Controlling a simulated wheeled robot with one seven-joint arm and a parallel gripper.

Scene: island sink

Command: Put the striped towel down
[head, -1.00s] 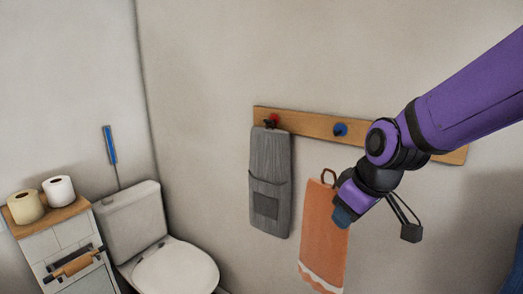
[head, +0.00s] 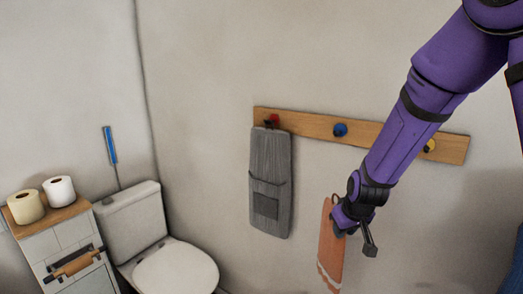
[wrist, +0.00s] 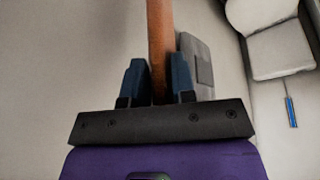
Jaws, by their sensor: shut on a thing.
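The striped towel (head: 329,247) is orange with a white stripe near its bottom edge. It hangs down from my gripper (head: 341,226), in front of the wall and below the peg rail. In the wrist view my gripper (wrist: 160,80) has its two dark blue fingers closed on the towel (wrist: 160,35), which shows edge-on as a narrow orange strip. The towel's loop shows above the fingers in the head view. The towel's lowest part is near the bottom edge of the head view.
A wooden rail (head: 310,122) on the wall has red, blue (head: 340,130) and yellow (head: 430,146) pegs. A grey towel (head: 270,180) hangs on the red peg. A toilet (head: 175,268) and a cabinet (head: 50,240) with paper rolls stand at left. The blue peg is bare.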

